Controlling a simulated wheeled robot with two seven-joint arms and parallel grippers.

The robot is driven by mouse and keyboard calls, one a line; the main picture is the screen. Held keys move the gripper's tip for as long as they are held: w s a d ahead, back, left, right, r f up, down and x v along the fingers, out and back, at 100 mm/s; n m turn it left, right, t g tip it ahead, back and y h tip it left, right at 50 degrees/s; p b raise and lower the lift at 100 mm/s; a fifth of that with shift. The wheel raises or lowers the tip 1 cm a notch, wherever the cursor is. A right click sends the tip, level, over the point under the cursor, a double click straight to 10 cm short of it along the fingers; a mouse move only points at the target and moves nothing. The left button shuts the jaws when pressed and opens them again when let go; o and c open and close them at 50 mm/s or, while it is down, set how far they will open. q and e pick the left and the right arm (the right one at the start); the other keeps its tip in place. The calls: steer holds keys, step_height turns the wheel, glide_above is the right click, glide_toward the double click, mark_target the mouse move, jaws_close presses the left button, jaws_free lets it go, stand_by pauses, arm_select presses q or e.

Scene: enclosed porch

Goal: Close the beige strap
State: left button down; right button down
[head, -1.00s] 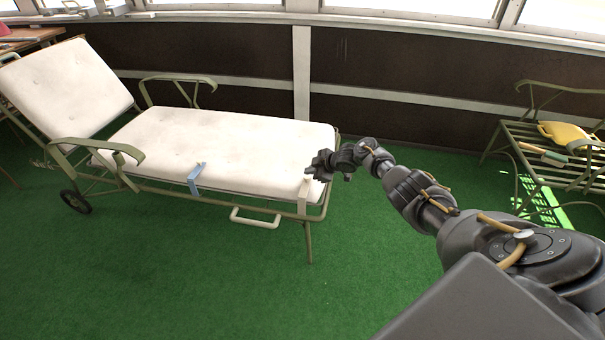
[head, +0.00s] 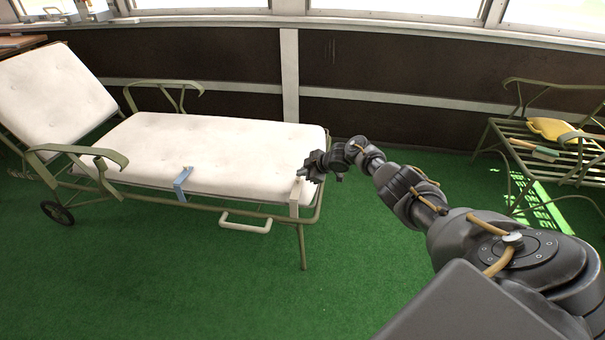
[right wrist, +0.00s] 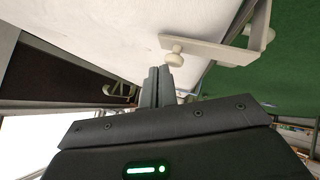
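The beige strap (head: 294,198) hangs over the front edge of the white lounger cushion (head: 215,150), near its right end. In the right wrist view the strap (right wrist: 225,52) is a flat beige band with a round knob (right wrist: 174,56) at one end, lying over the cushion. My right gripper (head: 302,172) is at the strap's upper end. In the wrist view its two fingers (right wrist: 158,72) are together, just beside the knob, with nothing visible between them. Whether they touch the knob I cannot tell. My left gripper is not in view.
A blue strap (head: 182,184) hangs on the same edge further left. A beige handle (head: 245,224) sticks out below the frame. A green metal chair with a yellow watering can (head: 552,128) stands at right. The green floor in front is clear.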

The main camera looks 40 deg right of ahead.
stand_by(0.5)
steer(key=shift+r+p, duration=0.75)
steer(key=shift+p, duration=0.05)
steer(key=shift+r+p, duration=0.3)
steer(key=shift+r, duration=0.05)
steer(key=s+d+r+p, duration=0.4)
steer(key=d+r+p, duration=0.1)
steer(key=r, duration=0.5)
steer(key=shift+s+r, duration=0.15)
steer(key=shift+r, duration=0.15)
